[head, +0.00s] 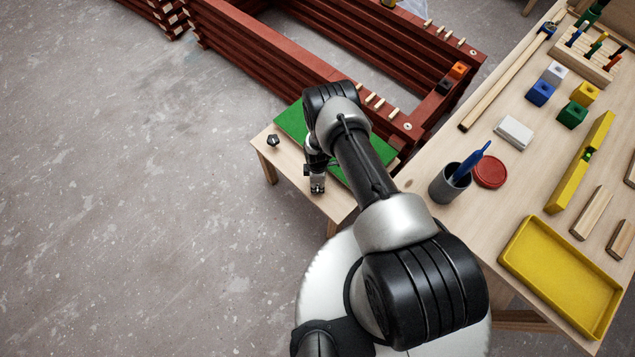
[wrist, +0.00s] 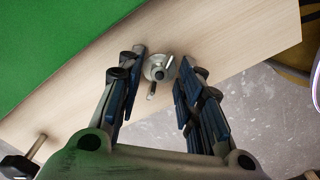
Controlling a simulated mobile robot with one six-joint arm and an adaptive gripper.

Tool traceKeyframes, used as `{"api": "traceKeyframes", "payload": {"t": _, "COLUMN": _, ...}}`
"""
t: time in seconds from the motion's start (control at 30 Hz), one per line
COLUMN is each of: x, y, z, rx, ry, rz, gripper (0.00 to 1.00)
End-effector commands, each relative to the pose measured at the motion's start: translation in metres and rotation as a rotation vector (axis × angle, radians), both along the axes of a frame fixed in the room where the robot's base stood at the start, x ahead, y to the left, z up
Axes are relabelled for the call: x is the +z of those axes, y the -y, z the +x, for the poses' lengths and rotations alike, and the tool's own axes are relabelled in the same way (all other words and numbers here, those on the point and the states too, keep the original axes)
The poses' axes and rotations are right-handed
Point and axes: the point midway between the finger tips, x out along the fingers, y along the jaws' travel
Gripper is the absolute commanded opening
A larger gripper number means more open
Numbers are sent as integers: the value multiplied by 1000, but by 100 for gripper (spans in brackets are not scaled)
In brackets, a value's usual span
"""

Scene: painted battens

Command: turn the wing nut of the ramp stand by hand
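The wing nut (wrist: 158,68) is a small silver metal piece with a round base and a wing pointing down in the wrist view. It sits on the pale wooden top of the ramp stand (wrist: 215,40), with bare wood around it. My gripper (wrist: 161,60) is open, one dark finger on each side of the nut, with visible gaps to both. In the head view my gripper (head: 317,188) points down over the front part of the stand (head: 338,208), and the nut is hidden there. Whether the fingertips are level with the nut cannot be told.
A green panel (head: 291,123) lies on the stand behind my gripper. A black knob (head: 273,141) is at the stand's left. Dark red battens (head: 270,60) are stacked behind. A workbench (head: 475,215) with a grey cup (head: 449,184) stands right. The floor at left is clear.

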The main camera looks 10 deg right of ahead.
Motion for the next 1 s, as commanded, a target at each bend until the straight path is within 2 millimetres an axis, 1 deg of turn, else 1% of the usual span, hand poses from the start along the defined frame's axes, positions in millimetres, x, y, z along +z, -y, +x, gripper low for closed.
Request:
{"api": "traceKeyframes", "payload": {"t": 0.27, "x": 0, "y": 0, "z": 0, "rx": 0, "ry": 1, "rz": 0, "gripper": 36}}
{"api": "traceKeyframes", "payload": {"t": 0.37, "x": 4, "y": 0, "z": 2, "rx": 0, "ry": 2, "rz": 1, "gripper": 36}}
{"api": "traceKeyframes", "payload": {"t": 0.43, "x": 11, "y": 0, "z": 2, "rx": 0, "ry": 2, "rz": 1, "gripper": 36}}
{"api": "traceKeyframes", "payload": {"t": 0.57, "x": 34, "y": 0, "z": 2, "rx": 0, "ry": 4, "rz": 0, "gripper": 36}}
{"api": "traceKeyframes", "payload": {"t": 0.8, "x": 86, "y": 0, "z": 2, "rx": 0, "ry": 3, "rz": 0, "gripper": 36}}
{"api": "traceKeyframes", "payload": {"t": 0.9, "x": 102, "y": 0, "z": 1, "rx": 0, "ry": 2, "rz": 1, "gripper": 36}}
{"api": "traceKeyframes", "payload": {"t": 1.0, "x": 113, "y": 0, "z": 1, "rx": 0, "ry": 1, "rz": 0, "gripper": 36}}
